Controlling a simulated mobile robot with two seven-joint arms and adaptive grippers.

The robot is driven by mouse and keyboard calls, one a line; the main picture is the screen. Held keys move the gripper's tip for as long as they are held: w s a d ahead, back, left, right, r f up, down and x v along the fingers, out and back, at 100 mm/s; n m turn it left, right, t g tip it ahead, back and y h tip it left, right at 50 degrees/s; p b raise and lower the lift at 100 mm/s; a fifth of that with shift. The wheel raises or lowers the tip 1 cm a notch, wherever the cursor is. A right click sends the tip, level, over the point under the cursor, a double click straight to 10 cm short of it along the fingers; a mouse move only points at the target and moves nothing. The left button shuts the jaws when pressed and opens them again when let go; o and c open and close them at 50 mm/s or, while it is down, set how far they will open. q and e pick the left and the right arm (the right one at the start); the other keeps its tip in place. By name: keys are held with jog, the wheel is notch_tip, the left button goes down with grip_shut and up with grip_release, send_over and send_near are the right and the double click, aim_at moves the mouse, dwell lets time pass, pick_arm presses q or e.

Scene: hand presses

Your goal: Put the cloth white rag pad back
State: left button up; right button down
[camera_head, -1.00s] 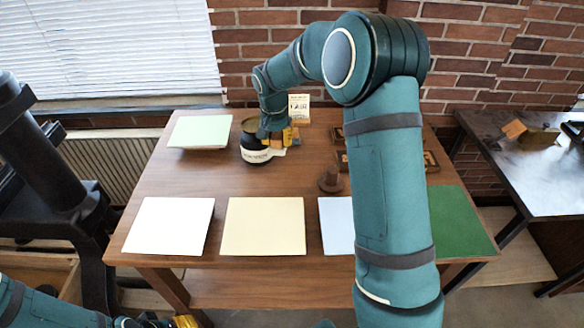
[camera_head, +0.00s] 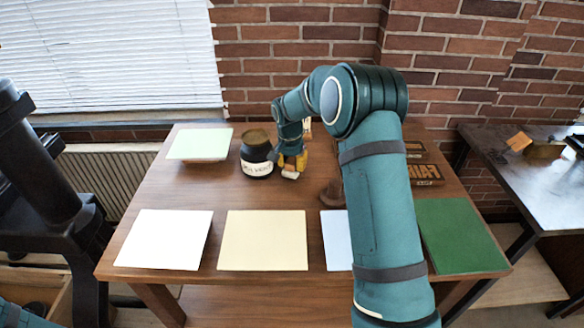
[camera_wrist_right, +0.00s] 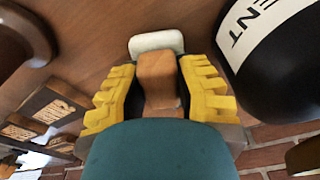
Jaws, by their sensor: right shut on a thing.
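The white rag pad (camera_wrist_right: 156,42) is a small white pad on the end of a brown wooden handle (camera_wrist_right: 158,80). My right gripper (camera_wrist_right: 156,90) has its yellow fingers closed on both sides of the handle. In the head view my right gripper (camera_head: 291,162) points down just right of the black jar, with the pad (camera_head: 290,175) showing at its lower end. I cannot tell whether the pad touches the table. My left gripper is out of view.
A black solvent jar (camera_head: 257,160) stands close left of the right gripper. White, cream, blue and green sheets lie along the table's front. Wooden type blocks (camera_head: 425,172) lie back right.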

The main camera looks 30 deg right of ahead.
aim_at(290, 163)
jog(key=shift+f, duration=0.45)
jog(key=shift+f, duration=0.15)
jog(key=c, duration=0.8)
grip_release()
jog(key=r+p, duration=0.1)
jog(key=r, duration=0.7)
jog(key=s+a+r+p, duration=0.1)
jog(key=r, duration=0.3)
jog(key=shift+a+r+p, duration=0.1)
jog(key=shift+p, duration=0.2)
